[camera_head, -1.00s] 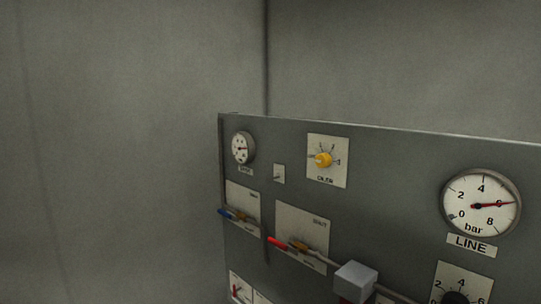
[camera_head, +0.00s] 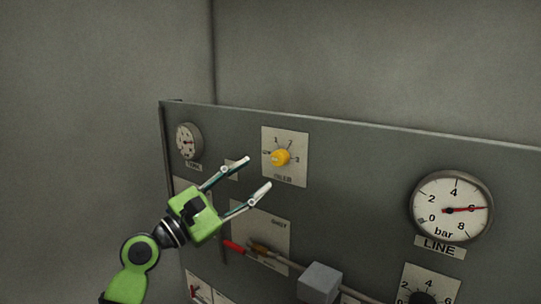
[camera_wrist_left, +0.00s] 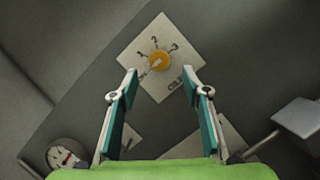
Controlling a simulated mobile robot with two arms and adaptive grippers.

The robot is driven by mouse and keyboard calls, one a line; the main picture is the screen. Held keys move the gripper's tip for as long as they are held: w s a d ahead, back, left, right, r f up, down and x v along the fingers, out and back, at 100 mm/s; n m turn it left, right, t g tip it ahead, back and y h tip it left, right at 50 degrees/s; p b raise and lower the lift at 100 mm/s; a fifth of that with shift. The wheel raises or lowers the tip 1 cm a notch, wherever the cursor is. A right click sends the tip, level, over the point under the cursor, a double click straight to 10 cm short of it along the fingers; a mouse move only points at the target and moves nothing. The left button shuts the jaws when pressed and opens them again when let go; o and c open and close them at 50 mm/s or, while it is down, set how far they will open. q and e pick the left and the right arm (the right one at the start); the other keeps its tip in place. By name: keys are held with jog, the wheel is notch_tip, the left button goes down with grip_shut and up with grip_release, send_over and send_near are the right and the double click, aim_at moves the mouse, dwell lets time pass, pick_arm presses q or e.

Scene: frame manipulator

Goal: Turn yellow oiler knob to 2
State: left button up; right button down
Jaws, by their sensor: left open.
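The yellow oiler knob (camera_head: 281,157) sits on a pale square plate (camera_head: 299,176) high on the grey panel, with marks around it. In the left wrist view the knob (camera_wrist_left: 159,60) shows beyond the fingertips, near the middle. Its light pointer seems to aim at the lower-left mark there, away from the 2 at the top; the head view is too small to confirm. My left gripper (camera_head: 258,173) is open and empty, in front of the panel, left of and below the knob in the head view. The fingers appear apart from the knob. My right gripper is not in view.
A small gauge (camera_head: 188,141) is left of the plate. Below are a red-handled valve (camera_head: 234,247) and a grey block (camera_head: 320,282) that stands out from the panel. The LINE gauge (camera_head: 452,207) is at the right. Space above the panel is clear.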

aim_at(276, 160)
pick_arm(q)
jog(key=p+x, duration=0.1)
jog(key=x, duration=0.5)
jog(key=shift+w+p, duration=0.3)
jog(key=shift+p, duration=0.1)
jog(key=shift+w+d+r, duration=0.1)
jog(key=shift+w+d, duration=0.2)
jog(key=shift+d, duration=0.05)
jog(key=c, duration=1.1)
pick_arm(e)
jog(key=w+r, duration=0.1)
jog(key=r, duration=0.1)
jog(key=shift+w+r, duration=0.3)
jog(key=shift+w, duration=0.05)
